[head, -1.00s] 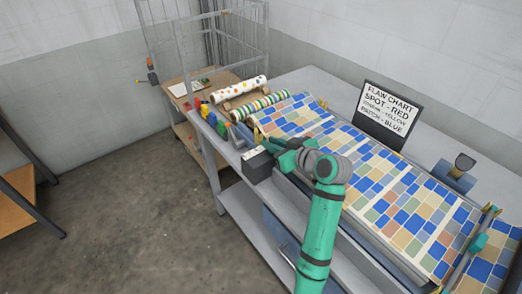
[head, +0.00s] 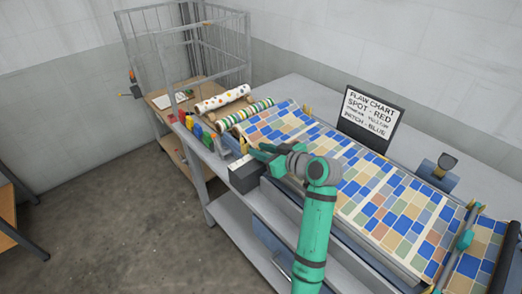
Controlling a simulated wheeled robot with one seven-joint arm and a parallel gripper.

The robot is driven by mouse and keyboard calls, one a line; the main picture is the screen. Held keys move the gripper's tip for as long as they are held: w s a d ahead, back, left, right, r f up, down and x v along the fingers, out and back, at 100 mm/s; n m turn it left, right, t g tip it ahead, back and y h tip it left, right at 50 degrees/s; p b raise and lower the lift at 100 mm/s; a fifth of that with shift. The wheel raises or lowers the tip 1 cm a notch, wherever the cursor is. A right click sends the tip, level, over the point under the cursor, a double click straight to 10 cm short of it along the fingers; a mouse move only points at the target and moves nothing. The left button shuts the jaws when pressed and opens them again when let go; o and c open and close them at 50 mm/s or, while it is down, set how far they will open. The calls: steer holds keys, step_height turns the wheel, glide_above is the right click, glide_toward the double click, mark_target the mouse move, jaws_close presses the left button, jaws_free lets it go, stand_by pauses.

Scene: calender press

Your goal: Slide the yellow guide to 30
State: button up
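The patterned sheet (head: 375,190) of blue, tan and green patches lies along the press bench. Small yellow pieces show at its edges: one at the far left corner (head: 307,110) and one at the right end (head: 480,208). Another yellow piece (head: 243,144) stands at the near left edge, close to my gripper. I cannot tell which is the yellow guide, and no scale number is readable. My gripper (head: 258,154) is at the near left edge of the sheet, just above a dark box with a pale top (head: 243,174). Its fingers are small and partly hidden by my wrist.
A flaw chart sign (head: 370,118) stands behind the sheet. Two patterned rolls (head: 223,98) and several coloured items (head: 196,129) sit at the bench's left end. A wire cage cart (head: 187,50) stands beyond. Open floor (head: 120,225) lies at the left.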

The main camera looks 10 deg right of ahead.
steer(key=v, duration=1)
steer(key=shift+s+d, duration=0.15)
steer(key=shift+d, duration=0.15)
steer(key=shift+r, duration=0.1)
